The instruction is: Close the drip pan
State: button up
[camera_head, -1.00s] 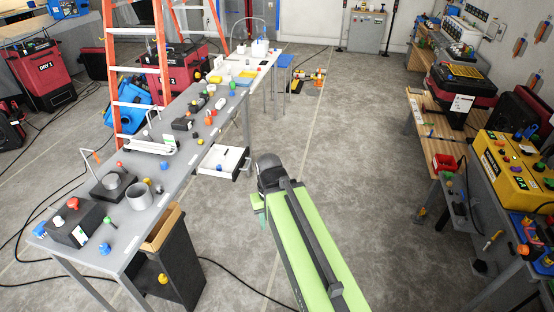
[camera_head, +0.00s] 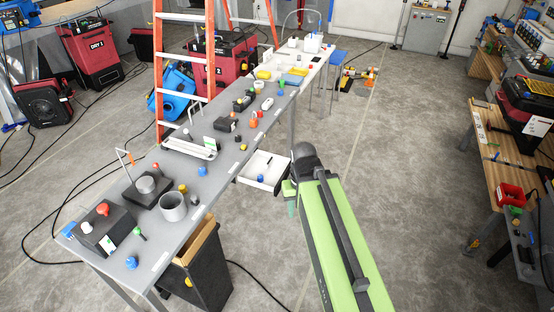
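A white, open-topped tray (camera_head: 252,178), which looks like the drip pan, sticks out like a drawer from under the right edge of the long grey table (camera_head: 228,178). Part of my gripper (camera_head: 290,194) shows just right of the pan's front corner. Its fingers are mostly hidden by my arm, and I cannot tell whether they touch the pan.
A dark cabinet (camera_head: 208,272) with a wooden-edged open top stands under the table's near end. Knobs, cups and boxes cover the table. An orange ladder (camera_head: 159,70) stands behind it. Open floor (camera_head: 410,190) lies right of my arm, before the right-hand benches.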

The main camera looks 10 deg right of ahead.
aim_at(279, 170)
jog(key=i, duration=1)
jog(key=z, duration=0.1)
jog(key=k, duration=0.5)
jog(key=u, duration=0.95)
jog(key=i, duration=0.5)
